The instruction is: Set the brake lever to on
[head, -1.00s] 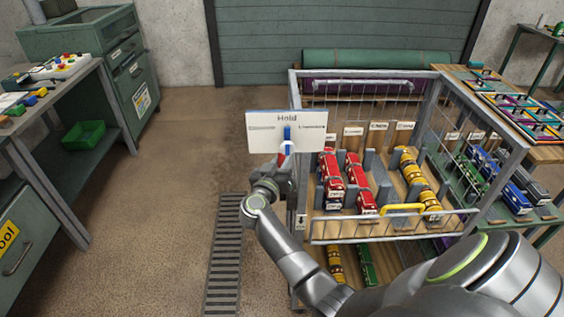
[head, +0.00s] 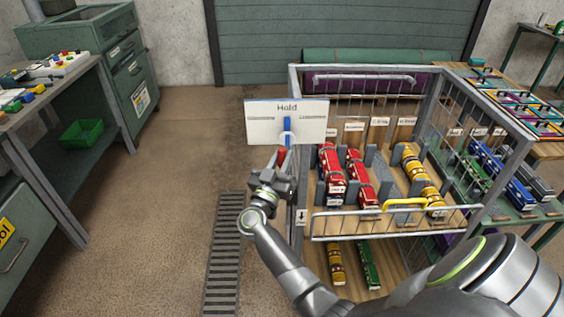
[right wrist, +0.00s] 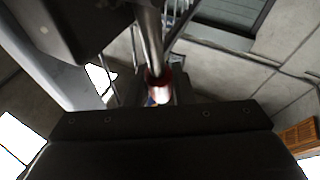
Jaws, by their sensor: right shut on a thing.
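A white sign plate (head: 262,128) lettered "Hold" stands at the left front corner of the wire-sided cart. The brake lever's red part (head: 282,156) shows just below the plate, above my right gripper (head: 279,172). My right gripper is shut on the brake lever. In the right wrist view, a metal rod (right wrist: 151,40) runs to a red collar (right wrist: 158,78) with a pale end, in front of the dark gripper body. The fingertips are hard to make out. My left gripper is out of view.
The cart (head: 390,237) holds several red and yellow toy vehicles on its upper deck, just right of my right arm. A floor grate (head: 225,255) lies left of the arm. The floor on the left is open up to a workbench (head: 45,95).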

